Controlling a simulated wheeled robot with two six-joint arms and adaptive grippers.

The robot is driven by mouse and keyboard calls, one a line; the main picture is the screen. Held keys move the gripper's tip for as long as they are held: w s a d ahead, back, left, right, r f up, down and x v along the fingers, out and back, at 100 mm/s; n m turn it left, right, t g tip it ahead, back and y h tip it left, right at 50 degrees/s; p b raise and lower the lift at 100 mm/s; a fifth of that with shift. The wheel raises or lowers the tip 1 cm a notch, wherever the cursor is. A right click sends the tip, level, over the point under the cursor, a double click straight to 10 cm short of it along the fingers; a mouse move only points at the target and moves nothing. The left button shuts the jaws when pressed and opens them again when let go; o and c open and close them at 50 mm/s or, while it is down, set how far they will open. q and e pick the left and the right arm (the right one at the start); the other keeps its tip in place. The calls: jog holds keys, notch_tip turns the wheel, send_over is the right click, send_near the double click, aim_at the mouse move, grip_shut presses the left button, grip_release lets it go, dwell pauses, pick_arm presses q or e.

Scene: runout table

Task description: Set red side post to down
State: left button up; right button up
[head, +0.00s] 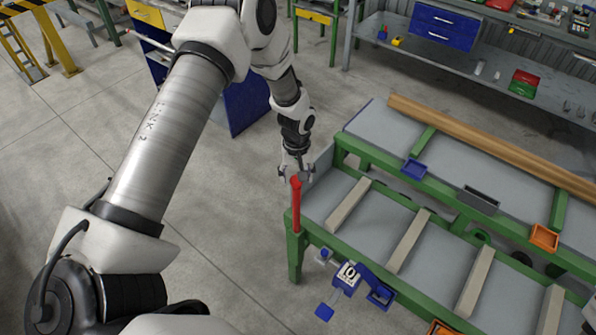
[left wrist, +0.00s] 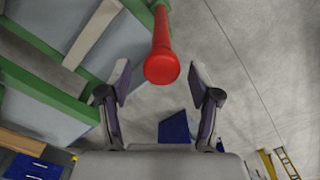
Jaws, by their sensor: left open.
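The red side post (head: 296,205) stands upright at the left corner of the green-framed runout table (head: 293,250). In the left wrist view the post's round red end (left wrist: 162,67) faces the camera, between and just beyond the fingertips. My left gripper (head: 296,172) is at the top of the post with its fingers apart. In the left wrist view the open fingers of my left gripper (left wrist: 160,85) stand to either side of the post's end, with gaps on both sides. I cannot tell whether the post's end lies inside the jaws. My right gripper is not in view.
Wooden slats (head: 408,240) cross the grey table top. A blue device (head: 347,278) hangs at the table's front. Blue, grey and orange trays (head: 544,237) sit along the rear green rail. A workbench (head: 470,60) stands behind. The floor left of the table is clear.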

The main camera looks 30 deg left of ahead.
aim_at(296, 216)
pick_arm(q)
jog(key=shift+f, duration=0.15)
jog(key=shift+s+d+r, duration=0.1)
jog(key=shift+s+r, duration=0.1)
jog(key=shift+r, duration=0.05)
jog(key=shift+c, duration=1.3)
jog(key=shift+s, duration=0.1)
grip_shut()
jog(key=shift+f, duration=0.1)
jog(key=f+b, duration=1.2)
jog(key=f, duration=0.7)
jog(key=shift+w+f, duration=0.15)
jog(key=shift+w, duration=0.05)
jog(key=shift+f, duration=0.15)
jog(key=shift+s, duration=0.2)
